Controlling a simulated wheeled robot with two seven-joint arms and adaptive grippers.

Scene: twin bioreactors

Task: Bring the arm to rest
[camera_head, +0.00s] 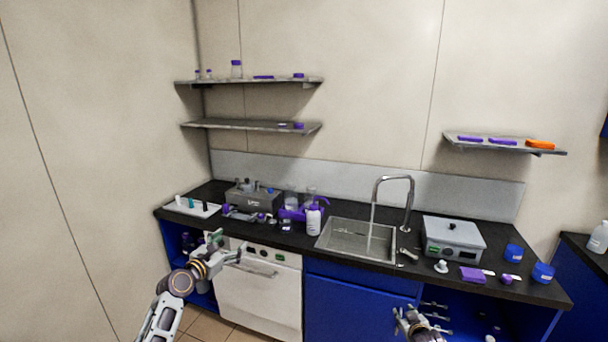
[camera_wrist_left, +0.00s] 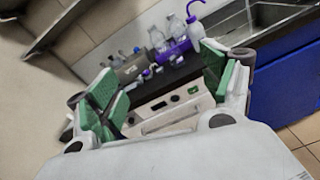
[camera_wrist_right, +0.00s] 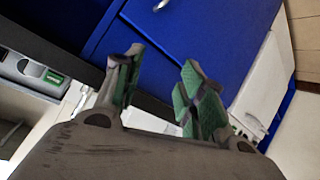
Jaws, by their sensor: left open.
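My left arm comes in from the left in the head view, and its gripper (camera_head: 226,248) is in front of the white appliance below the counter. In the left wrist view the left gripper (camera_wrist_left: 158,92) has its green-padded fingers wide apart with nothing between them. My right gripper (camera_head: 420,322) is at the bottom edge of the head view, in front of the blue cabinets and partly cut off. In the right wrist view the right gripper (camera_wrist_right: 160,92) has its green-padded fingers apart, with no object between them.
The black counter (camera_head: 300,238) holds a sink (camera_head: 355,240), a grey bioreactor-like device (camera_head: 252,196), a wash bottle (camera_head: 313,220) and a grey box device (camera_head: 453,238). The white appliance (camera_head: 258,290) and blue cabinets (camera_head: 345,305) stand below. Wall shelves (camera_head: 250,82) hang above.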

